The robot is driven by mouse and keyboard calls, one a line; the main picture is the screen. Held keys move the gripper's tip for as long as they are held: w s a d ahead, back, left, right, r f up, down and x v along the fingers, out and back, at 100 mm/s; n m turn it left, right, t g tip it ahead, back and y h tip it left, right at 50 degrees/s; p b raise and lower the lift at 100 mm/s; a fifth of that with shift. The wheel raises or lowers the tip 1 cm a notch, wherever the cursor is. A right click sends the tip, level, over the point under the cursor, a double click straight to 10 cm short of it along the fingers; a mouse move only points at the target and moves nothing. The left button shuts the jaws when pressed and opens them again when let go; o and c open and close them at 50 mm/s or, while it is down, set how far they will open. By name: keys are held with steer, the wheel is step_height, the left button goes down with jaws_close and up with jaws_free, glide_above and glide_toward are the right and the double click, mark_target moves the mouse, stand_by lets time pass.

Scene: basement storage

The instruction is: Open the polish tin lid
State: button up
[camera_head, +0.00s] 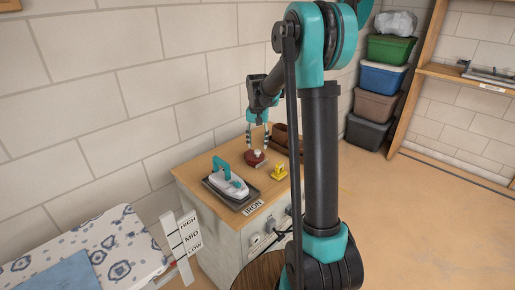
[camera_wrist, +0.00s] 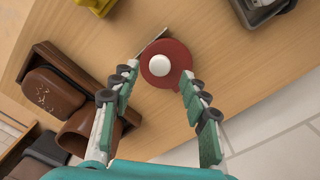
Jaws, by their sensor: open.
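The polish tin (camera_head: 253,160) is a small round dark red tin on the wooden cabinet top. In the wrist view its red lid (camera_wrist: 166,66) has a white round knob (camera_wrist: 158,66) in the middle, and the lid looks closed. My gripper (camera_head: 257,138) points down just above the tin. In the wrist view my gripper (camera_wrist: 160,82) is open, with one finger on each side of the tin's near edge. I cannot tell whether the fingers touch it. A thin metal strip shows at the tin's upper left edge.
A teal and white iron (camera_head: 229,179) rests on a dark tray to the left. The wall is close behind the cabinet (camera_head: 228,240).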

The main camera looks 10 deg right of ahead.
steer(key=shift+f, duration=1.4)
jaws_close()
